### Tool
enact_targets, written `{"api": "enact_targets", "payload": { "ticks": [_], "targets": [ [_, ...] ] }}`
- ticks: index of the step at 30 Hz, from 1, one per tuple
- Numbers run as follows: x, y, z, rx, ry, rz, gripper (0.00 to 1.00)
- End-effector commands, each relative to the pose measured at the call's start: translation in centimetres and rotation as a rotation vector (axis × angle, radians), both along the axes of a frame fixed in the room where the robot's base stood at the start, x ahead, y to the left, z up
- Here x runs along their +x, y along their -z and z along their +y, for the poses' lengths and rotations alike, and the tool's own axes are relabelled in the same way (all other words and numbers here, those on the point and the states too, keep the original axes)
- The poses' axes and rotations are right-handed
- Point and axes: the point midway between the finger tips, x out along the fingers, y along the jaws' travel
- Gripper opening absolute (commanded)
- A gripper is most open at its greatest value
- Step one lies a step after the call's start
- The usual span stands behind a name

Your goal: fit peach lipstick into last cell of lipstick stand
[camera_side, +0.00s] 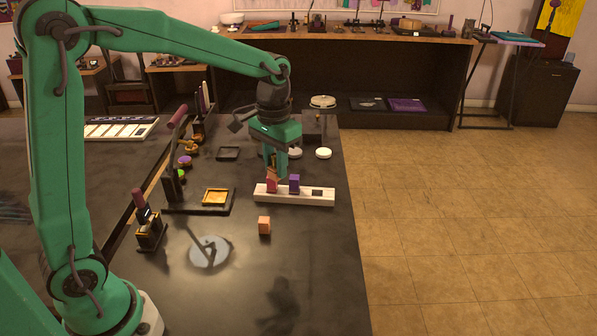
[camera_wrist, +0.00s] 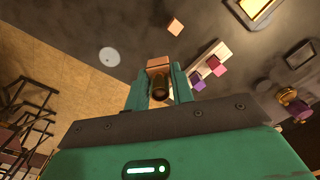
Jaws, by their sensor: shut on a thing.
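My gripper (camera_side: 273,168) is shut on the peach lipstick, which shows brownish peach with a dark round part between the fingers (camera_wrist: 160,82) in the wrist view. The lipstick's peach part (camera_wrist: 158,63) is in shadow there. In the side view the fingertips hang around the left part of the white lipstick stand (camera_side: 260,197), close to the red-pink lipstick; I cannot tell the exact gap. The stand holds the red-pink lipstick (camera_side: 272,185) and a purple lipstick (camera_side: 294,184). Its right-end cell (camera_side: 317,192) looks dark and empty. The stand (camera_wrist: 222,50) also shows in the wrist view.
A small peach-orange block (camera_side: 264,226) lies in front of the stand. A round grey disc (camera_side: 209,252), a black tray with a yellow inset (camera_side: 216,197) and a dark holder (camera_side: 152,233) are to the left. The table's right edge runs just past the stand.

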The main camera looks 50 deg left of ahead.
Motion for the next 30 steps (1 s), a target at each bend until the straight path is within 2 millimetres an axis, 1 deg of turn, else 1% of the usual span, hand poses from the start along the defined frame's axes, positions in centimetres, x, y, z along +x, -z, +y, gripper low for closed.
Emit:
{"api": "enact_targets", "payload": {
  "ticks": [8, 15, 21, 27, 30],
  "targets": [
    [3.4, 1.2, -1.6, 0.0, -0.163, 0.001, 0.01],
    [7.4, 3.2, -3.8, 0.0, -0.377, 0.001, 0.01],
    [10.0, 4.9, -5.6, 0.001, -0.537, 0.0, 0.01],
    [11.4, 5.9, -6.7, 0.0, -0.633, -0.001, 0.01],
    [11.7, 6.2, -6.9, 0.001, -0.655, -0.001, 0.01]
  ]
}}
